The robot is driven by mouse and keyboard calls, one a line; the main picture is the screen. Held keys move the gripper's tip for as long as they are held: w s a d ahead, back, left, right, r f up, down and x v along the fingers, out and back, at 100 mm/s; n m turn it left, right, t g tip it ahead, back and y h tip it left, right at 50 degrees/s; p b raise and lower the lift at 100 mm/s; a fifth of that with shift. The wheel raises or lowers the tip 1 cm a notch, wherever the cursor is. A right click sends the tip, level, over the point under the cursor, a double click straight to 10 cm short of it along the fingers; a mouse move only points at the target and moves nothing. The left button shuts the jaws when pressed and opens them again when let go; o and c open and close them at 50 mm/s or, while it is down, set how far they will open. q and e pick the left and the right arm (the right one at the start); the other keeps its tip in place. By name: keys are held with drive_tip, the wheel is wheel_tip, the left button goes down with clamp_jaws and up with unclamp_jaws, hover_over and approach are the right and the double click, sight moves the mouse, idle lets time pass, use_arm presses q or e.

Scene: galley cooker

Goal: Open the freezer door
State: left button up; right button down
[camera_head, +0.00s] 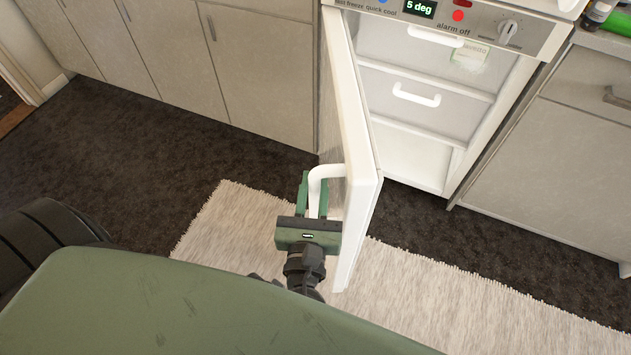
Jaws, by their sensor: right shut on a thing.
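The freezer door (358,150) stands swung well open, hinged on the left side of the freezer. Its white handle (326,171) is on the door's outer face, near the free edge. My right gripper (316,200), green and black, is shut on the handle. The lit white freezer interior (420,150) shows drawers, one with a white pull (416,95). A control panel (460,22) above it has a display reading 5 deg and a knob. My left gripper is not in view.
Grey cabinets (150,50) line the left, and another grey cabinet (570,150) stands right of the freezer. A pale rug (430,290) lies on the dark floor (130,150) in front. Small bottles (597,12) stand on the counter at top right.

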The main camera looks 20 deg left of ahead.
drive_tip(key=shift+d+f, duration=0.1)
drive_tip(key=shift+f, duration=0.05)
drive_tip(key=c, duration=1.3)
unclamp_jaws()
drive_tip(key=shift+o, duration=0.2)
drive_tip(key=v, duration=0.7)
drive_tip(key=shift+s+d, duration=0.15)
drive_tip(key=shift+s, duration=0.25)
